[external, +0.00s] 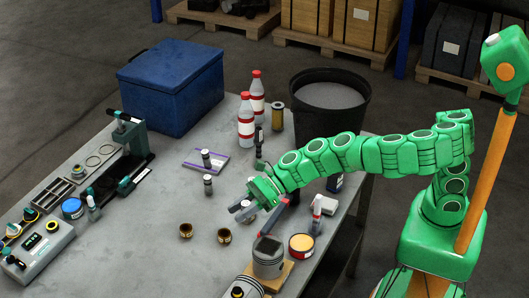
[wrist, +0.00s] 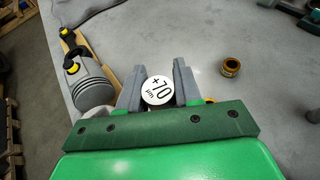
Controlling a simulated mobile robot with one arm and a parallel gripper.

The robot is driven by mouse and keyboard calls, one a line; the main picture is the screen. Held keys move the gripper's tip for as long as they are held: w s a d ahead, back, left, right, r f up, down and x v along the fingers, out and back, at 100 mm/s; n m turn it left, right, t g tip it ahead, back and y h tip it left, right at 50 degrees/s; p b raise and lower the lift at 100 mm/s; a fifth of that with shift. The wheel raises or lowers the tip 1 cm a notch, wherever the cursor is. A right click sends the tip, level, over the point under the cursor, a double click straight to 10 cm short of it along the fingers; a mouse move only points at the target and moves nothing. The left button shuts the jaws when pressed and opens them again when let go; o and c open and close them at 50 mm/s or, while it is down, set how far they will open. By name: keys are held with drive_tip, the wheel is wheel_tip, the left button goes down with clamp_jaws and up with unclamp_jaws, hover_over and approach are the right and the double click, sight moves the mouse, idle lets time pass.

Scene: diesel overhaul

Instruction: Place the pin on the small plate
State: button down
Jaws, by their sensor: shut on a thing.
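My gripper (external: 243,209) is low over the middle of the grey table. In the wrist view its two grey fingers (wrist: 158,86) are shut on a pin, whose round white end face (wrist: 158,90) reads "+70 µm". The rest of this pin is hidden behind that face. A small flat plate with purple edges (external: 190,165) lies on the table, beyond my gripper and to its left. A dark-topped pin (external: 206,159) stands on or against it; I cannot tell which. Another similar pin (external: 208,184) stands upright between the plate and my gripper.
Two bronze bushings (external: 186,230) (external: 224,236) stand left of and nearer than my gripper. A piston (external: 268,258) on a wooden board is at the near edge. Red-capped bottles (external: 246,122), a blue box (external: 172,82) and a black bucket (external: 330,108) stand at the back.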

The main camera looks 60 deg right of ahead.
wheel_tip(320, 180, up, 4)
drive_tip(key=r, duration=0.1)
drive_tip(key=w+d+f+m+t+h, duration=0.1)
drive_tip(key=w+d+m+t+h, duration=0.2)
drive_tip(key=w+d+m+h, duration=0.5)
drive_tip(key=w+d+f+m+t+h, duration=0.1)
drive_tip(key=w+d+m+t+h, duration=0.15)
drive_tip(key=d, duration=0.85)
drive_tip(key=s+d+m+g+h, duration=0.15)
drive_tip(key=d+m+h, duration=0.4)
drive_tip(key=d, duration=0.65)
drive_tip(key=s+d+m+g+h, duration=0.15)
drive_tip(key=d+m+h, duration=0.4)
drive_tip(key=d, duration=0.65)
drive_tip(key=shift+g, duration=0.45)
drive_tip(key=shift+w+a+f, duration=0.1)
drive_tip(key=shift+w+f, duration=0.05)
drive_tip(key=shift+f, duration=3.6)
drive_tip(key=shift+w+f, duration=0.1)
drive_tip(key=shift+f, duration=3.65)
drive_tip(key=shift+f, duration=0.1)
drive_tip(key=c, duration=0.8)
unclamp_jaws()
